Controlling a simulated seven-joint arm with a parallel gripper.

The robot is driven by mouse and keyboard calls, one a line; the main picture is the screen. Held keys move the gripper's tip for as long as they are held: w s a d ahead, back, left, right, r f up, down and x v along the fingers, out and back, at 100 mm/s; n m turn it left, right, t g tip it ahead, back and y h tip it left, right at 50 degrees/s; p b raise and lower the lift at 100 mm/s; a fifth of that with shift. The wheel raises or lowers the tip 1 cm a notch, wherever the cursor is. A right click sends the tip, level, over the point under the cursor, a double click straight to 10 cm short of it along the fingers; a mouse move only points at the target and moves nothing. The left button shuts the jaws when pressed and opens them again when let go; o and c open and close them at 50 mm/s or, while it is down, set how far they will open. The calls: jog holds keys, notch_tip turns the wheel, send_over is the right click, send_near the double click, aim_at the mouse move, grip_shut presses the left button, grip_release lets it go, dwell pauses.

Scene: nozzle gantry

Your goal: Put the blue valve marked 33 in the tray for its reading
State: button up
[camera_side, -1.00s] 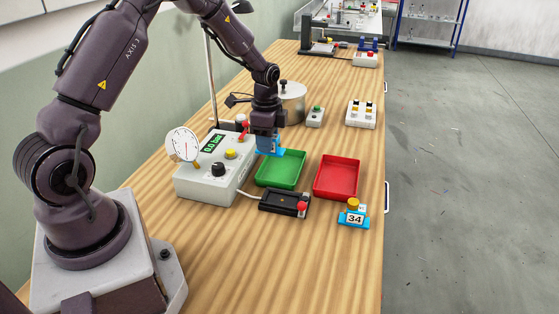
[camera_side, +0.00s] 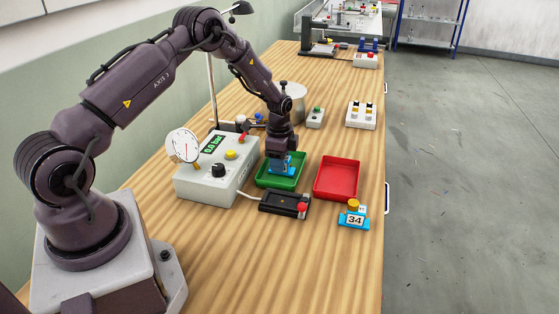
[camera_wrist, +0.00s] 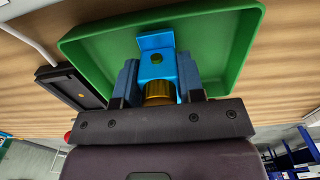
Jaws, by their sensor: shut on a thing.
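The blue valve (camera_side: 281,166) is between the jaws of my gripper (camera_side: 283,157), over the green tray (camera_side: 262,182). In the wrist view the blue valve (camera_wrist: 157,66) with its brass-coloured part sits between the two fingers of my gripper (camera_wrist: 160,80), against the green tray (camera_wrist: 215,18). I cannot tell whether the valve touches the tray floor. Its number is not readable. The red tray (camera_side: 338,178) is empty, to the right of the green one. The gauge box (camera_side: 205,183) has a round dial (camera_side: 183,146) and a green display reading about 0.0 bar.
Another blue valve marked 34 (camera_side: 354,218) stands in front of the red tray. A black box with a red button (camera_side: 284,204) lies just in front of the green tray. A metal pot (camera_side: 296,103) and switch boxes (camera_side: 361,114) stand behind.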

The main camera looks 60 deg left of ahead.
jog(key=shift+f, duration=0.15)
jog(key=o, duration=1.1)
